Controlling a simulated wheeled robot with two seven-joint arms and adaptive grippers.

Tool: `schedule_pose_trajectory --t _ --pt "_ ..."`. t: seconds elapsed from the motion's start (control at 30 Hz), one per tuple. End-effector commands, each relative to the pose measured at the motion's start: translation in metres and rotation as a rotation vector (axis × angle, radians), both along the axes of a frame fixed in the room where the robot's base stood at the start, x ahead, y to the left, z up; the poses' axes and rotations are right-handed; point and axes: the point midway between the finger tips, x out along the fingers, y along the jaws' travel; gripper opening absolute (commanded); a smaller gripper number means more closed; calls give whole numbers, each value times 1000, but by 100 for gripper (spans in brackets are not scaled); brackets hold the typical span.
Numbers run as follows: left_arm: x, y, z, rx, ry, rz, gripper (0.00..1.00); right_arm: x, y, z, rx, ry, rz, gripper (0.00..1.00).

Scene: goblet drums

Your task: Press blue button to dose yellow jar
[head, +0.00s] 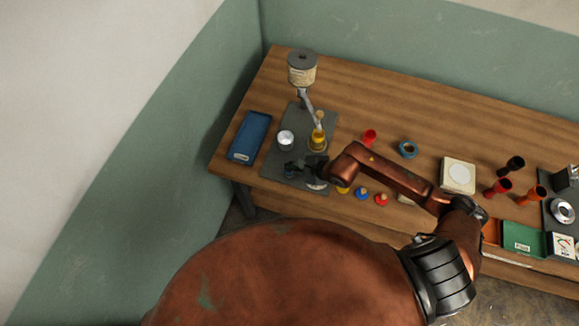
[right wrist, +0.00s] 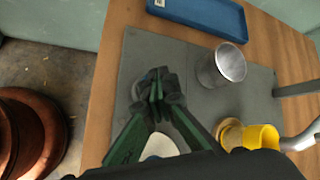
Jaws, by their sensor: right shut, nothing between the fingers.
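The yellow jar (head: 318,140) stands on a dark grey mat (head: 304,112), under the spout of a dispenser (head: 302,72). It also shows at the right of the right wrist view (right wrist: 262,137). My right gripper (head: 293,170) is shut and empty, low over the mat's front part, left of and in front of the jar. In the right wrist view its fingertips (right wrist: 157,82) are together. My left gripper is not in view.
A metal cup (head: 286,138) stands left of the jar. A blue tray (head: 249,137) lies at the table's left. Small yellow, blue (head: 361,193) and red pieces sit at the front edge.

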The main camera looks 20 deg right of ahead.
Motion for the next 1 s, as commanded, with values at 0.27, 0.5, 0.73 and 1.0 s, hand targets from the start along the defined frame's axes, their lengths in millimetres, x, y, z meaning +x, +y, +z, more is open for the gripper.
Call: schedule_pose_trajectory --t 0.27,0.5,0.73,1.0 --pt "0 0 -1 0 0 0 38 -1 -1 -2 -2 4 -1 0" --pt "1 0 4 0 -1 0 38 -1 -1 4 -3 3 -1 0" --pt "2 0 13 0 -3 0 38 0 -1 18 -3 3 -1 0" --pt "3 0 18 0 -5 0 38 0 0 28 -1 1 0 0"
